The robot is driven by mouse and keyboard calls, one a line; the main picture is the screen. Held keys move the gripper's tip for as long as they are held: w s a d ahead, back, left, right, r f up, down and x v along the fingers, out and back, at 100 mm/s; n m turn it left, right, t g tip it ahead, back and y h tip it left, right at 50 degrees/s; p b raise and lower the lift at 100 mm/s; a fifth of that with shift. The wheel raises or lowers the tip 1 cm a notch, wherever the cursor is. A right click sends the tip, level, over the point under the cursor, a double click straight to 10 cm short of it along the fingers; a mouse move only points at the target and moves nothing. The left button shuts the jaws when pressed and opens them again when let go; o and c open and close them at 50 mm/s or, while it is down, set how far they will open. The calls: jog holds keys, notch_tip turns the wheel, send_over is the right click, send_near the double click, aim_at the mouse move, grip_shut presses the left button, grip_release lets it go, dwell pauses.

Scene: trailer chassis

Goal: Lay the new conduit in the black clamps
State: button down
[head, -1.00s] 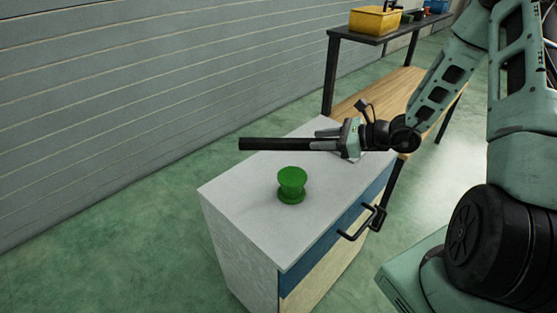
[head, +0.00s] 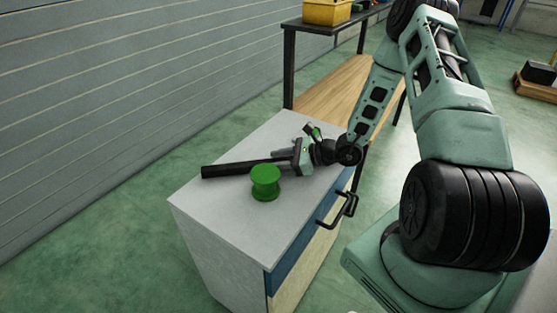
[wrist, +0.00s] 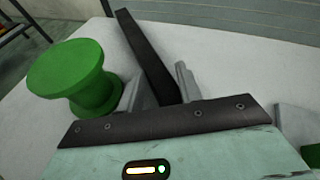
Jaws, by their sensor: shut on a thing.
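A long black bar, which looks like the conduit (head: 228,170), is held by one end in my gripper (head: 280,161). It points left across the top of a cabinet, low over or on the surface; I cannot tell whether it touches. In the wrist view the conduit (wrist: 148,52) runs away from between the two grey fingers (wrist: 160,90), which are shut on it, and it slants to the upper left. No black clamps can be made out in either view.
A green spool-shaped object (head: 265,184) stands on the white cabinet top (head: 222,218), close beside the conduit and my gripper. It also shows in the wrist view (wrist: 75,75). A workbench with a yellow bin (head: 325,11) stands behind. The cabinet's front has a dark handle (head: 338,212).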

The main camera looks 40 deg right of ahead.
jog(key=c, duration=0.9)
grip_release()
jog(key=shift+c, duration=0.2)
jog(key=shift+d, duration=0.1)
